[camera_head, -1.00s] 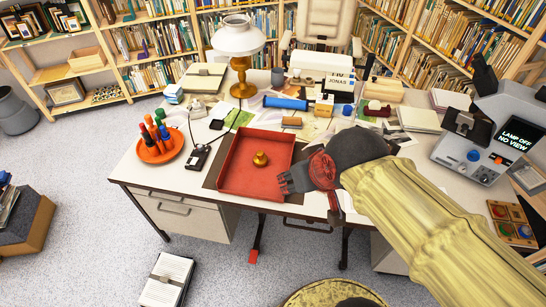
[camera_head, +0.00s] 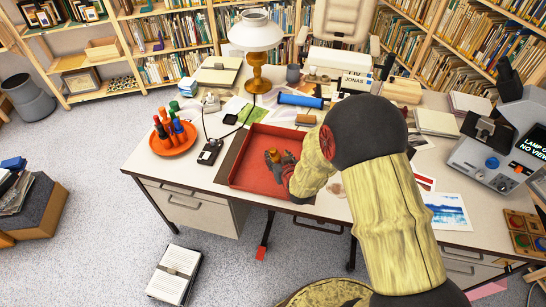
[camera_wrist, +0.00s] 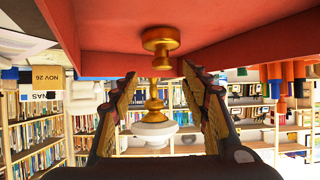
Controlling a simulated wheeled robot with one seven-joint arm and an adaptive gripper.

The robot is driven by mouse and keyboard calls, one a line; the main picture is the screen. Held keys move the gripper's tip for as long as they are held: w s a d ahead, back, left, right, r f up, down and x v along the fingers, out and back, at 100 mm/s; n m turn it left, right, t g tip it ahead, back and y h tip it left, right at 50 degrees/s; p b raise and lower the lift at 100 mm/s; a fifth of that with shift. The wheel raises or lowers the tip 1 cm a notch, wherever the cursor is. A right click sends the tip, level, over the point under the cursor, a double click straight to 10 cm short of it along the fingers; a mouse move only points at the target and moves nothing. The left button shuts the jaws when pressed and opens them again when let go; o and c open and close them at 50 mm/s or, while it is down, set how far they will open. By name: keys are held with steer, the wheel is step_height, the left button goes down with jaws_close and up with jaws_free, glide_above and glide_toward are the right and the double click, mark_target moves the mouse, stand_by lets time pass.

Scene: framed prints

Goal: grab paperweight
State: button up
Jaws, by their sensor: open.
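The paperweight (camera_head: 273,154) is a small brass piece with a knob, standing in the red tray (camera_head: 246,185) on the desk. In the wrist view, which is upside down, the paperweight (camera_wrist: 161,38) has its round base on the tray floor and its narrower knob towards me. My gripper (camera_head: 283,163) is low inside the tray, right beside it. In the wrist view my gripper (camera_wrist: 160,72) is open, one finger on each side. The knob lies about level with the fingertips, with gaps on both sides. In the head view my fingers partly hide the paperweight.
The tray's raised walls surround my gripper. An orange dish (camera_head: 174,142) with several coloured pieces and a dark handset (camera_head: 209,151) stand left of the tray. A lamp (camera_head: 257,55) and a blue roll (camera_head: 300,101) stand behind. A grey device (camera_head: 505,150) is at the right.

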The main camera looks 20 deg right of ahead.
mark_target(273, 151)
steer(key=b+x, duration=0.1)
steer(key=x, duration=0.2)
steer(key=b+x, duration=0.1)
steer(key=x, duration=0.3)
steer(key=shift+a+b, duration=0.2)
steer(key=shift+b, duration=0.1)
steer(key=shift+r, duration=0.1)
steer(key=shift+c, duration=0.7)
steer(key=shift+s, duration=0.1)
jaws_close()
